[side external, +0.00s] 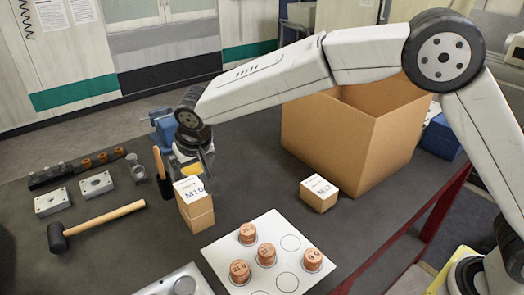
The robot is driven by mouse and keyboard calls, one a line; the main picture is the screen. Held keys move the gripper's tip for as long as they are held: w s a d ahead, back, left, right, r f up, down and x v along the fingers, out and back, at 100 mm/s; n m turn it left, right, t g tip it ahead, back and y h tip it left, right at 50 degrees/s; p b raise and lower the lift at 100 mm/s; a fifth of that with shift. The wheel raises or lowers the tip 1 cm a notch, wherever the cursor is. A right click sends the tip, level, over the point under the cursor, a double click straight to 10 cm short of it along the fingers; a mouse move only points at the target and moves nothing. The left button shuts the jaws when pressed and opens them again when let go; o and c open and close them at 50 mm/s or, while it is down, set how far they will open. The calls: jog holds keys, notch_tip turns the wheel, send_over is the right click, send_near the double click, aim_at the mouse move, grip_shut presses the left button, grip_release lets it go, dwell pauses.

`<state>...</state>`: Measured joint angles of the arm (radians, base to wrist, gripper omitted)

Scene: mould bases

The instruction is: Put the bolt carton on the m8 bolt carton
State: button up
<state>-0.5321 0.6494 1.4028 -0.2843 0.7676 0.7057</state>
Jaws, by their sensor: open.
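A small cardboard carton (196,206) with a white top label that seems to read M10 sits on another carton (202,222) of similar size. The lower carton's label is hidden, so I cannot tell whether it is the M8 one. The upper carton looks roughly square on the lower one. My gripper (205,170) is open just above and behind the top of this stack; its fingertips are partly hard to make out. Another carton (318,200), whose label seems to read M12, stands alone to the right.
A white plate (215,255) with several copper-coloured cylinders lies in front. A large open cardboard box (335,140) stands behind right. A hammer (105,218), metal blocks (53,202) and a blue vise (163,128) are at left.

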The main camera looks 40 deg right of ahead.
dwell(0.6)
jog(key=s+d+f+g, duration=0.1)
jog(key=s+d+f, duration=0.2)
jog(key=s+d, duration=0.9)
jog(key=s+d+f, duration=0.3)
jog(key=s+d, duration=0.9)
jog(key=d, duration=0.3)
jog(key=shift+s+f+g, duration=0.25)
jog(key=shift+g, duration=0.15)
